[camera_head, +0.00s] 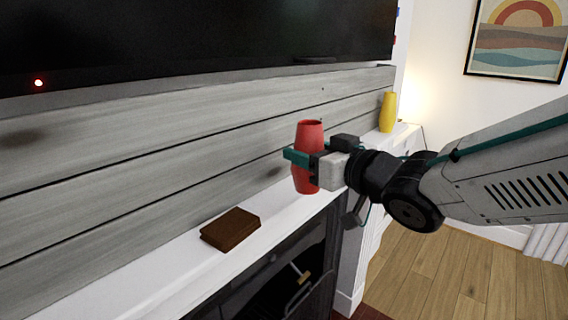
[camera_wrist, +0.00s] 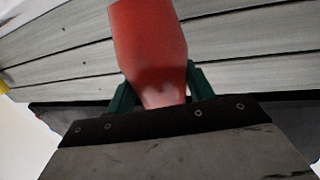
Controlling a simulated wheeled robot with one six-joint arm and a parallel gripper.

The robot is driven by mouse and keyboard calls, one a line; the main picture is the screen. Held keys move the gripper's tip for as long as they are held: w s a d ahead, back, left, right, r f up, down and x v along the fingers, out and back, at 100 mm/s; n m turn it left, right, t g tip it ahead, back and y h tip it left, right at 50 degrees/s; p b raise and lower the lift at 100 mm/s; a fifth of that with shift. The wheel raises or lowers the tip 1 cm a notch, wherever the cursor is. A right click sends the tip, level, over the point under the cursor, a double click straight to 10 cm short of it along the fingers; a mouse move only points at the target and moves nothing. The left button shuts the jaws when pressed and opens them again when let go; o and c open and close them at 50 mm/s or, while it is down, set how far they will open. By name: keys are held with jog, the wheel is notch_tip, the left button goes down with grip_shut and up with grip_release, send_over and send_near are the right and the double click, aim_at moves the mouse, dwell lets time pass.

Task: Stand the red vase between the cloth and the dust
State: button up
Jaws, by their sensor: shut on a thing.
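The red vase (camera_head: 309,135) is upright in the head view, over the white mantel shelf (camera_head: 150,276). My gripper (camera_head: 305,157) is shut on its middle, with teal fingers on either side. I cannot tell whether the vase's base touches the shelf. In the wrist view the red vase (camera_wrist: 150,45) rises between the fingers of my gripper (camera_wrist: 160,92). I cannot make out the dust clearly on the shelf.
A yellow vase (camera_head: 388,112) stands farther back on the right. A grey plank wall (camera_head: 150,150) backs the shelf, with a dark screen (camera_head: 200,40) above. A dark fireplace (camera_head: 290,275) is below. The shelf left of the brown item is bare.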

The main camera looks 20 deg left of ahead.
jog(key=x, duration=0.7)
jog(key=shift+s+a+f, duration=0.1)
jog(key=shift+s+a, duration=0.15)
jog(key=shift+a, duration=0.1)
jog(key=shift+w+a+f, duration=0.1)
jog(key=shift+f, duration=1.7)
jog(key=shift+f, duration=0.2)
jog(key=o, duration=1.3)
